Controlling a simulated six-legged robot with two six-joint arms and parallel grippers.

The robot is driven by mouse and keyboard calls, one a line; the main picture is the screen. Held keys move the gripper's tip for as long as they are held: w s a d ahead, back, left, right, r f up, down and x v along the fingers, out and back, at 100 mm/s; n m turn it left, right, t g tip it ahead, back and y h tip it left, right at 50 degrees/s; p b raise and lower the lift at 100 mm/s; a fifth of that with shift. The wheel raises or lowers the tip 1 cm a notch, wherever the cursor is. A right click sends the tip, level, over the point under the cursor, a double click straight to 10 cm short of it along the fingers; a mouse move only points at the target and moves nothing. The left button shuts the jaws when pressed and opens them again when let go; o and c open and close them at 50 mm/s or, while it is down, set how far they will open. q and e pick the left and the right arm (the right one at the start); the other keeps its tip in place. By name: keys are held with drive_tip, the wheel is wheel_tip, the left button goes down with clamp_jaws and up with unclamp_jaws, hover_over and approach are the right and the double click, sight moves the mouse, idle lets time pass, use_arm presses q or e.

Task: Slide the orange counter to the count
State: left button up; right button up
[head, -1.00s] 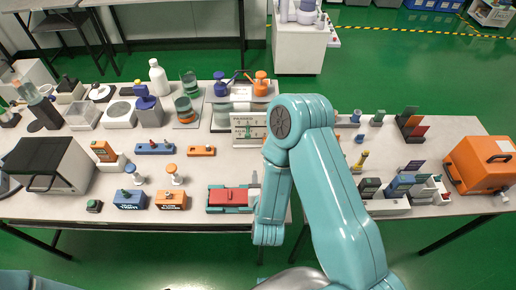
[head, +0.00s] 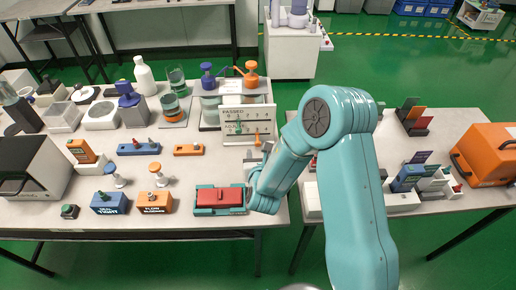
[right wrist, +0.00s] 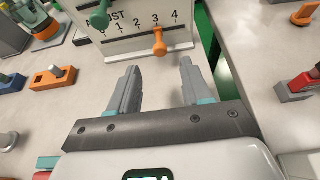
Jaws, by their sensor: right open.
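The white count board (head: 231,115) stands upright on the left table, with a printed number scale; it also shows at the top of the right wrist view (right wrist: 120,42). The orange counter (right wrist: 159,43) is a peg on the board's lower row, just under the 3. It also shows in the head view (head: 257,139). A green counter (right wrist: 100,16) sits higher and to the left. My right gripper (right wrist: 159,66) is open and empty, its two fingers pointing at the board, apart from the orange counter. In the head view my arm mostly hides it. My left gripper is out of view.
A red-and-teal box (head: 219,198) lies in front of the board. A small orange block (head: 188,150) with a knob lies to its left. A gap separates the left table from the right one. An orange case (head: 485,155) stands at far right.

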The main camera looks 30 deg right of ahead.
sight(258, 145)
drive_tip(key=x, duration=0.6)
drive_tip(key=shift+s+r, duration=0.1)
drive_tip(key=shift+r, duration=0.05)
drive_tip(key=c, duration=0.4)
clamp_jaws()
